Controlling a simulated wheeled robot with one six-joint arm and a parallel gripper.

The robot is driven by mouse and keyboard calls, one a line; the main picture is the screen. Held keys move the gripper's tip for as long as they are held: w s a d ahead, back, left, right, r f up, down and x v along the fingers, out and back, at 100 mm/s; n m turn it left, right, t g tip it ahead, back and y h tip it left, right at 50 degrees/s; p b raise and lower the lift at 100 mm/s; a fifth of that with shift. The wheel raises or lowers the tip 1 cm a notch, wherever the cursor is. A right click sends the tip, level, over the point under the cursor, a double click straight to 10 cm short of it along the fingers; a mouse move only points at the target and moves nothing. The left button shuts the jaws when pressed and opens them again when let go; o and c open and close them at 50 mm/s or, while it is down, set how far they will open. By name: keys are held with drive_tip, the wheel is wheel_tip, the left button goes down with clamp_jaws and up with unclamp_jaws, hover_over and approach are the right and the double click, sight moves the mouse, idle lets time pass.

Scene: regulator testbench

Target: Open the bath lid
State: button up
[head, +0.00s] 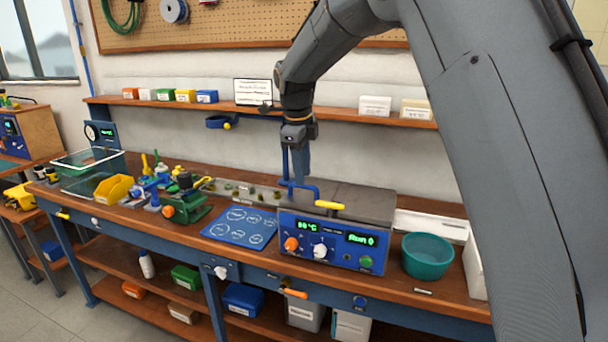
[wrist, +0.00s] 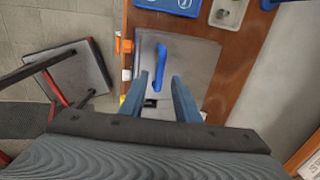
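The bath has a blue front panel (head: 312,250) and stands on the bench with its flat grey lid (head: 365,203) lying shut on top. A blue bar handle (head: 318,190) is at the lid's left part; it also shows in the wrist view (wrist: 161,62). My gripper (head: 300,182) points down just above the lid by this handle. In the wrist view its two fingers (wrist: 158,78) are spread apart, with the near end of the handle showing between and ahead of their tips. Whether they touch the handle is not clear.
A yellow handle (head: 329,205) is at the bath's front edge, above lit displays and knobs. A teal bowl (head: 427,256) stands to the right. A blue mat (head: 240,228) and a green device (head: 186,205) are to the left. A shelf (head: 340,113) runs behind.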

drive_tip(key=shift+w+d+f+p, duration=0.1)
drive_tip(key=shift+w+f+p, duration=0.1)
drive_tip(key=shift+f, duration=0.5)
drive_tip(key=shift+w+f+p, duration=0.1)
drive_tip(key=shift+f+p, duration=0.05)
drive_tip(key=shift+f, duration=0.55)
clamp_jaws()
drive_tip(key=shift+d+r, duration=0.1)
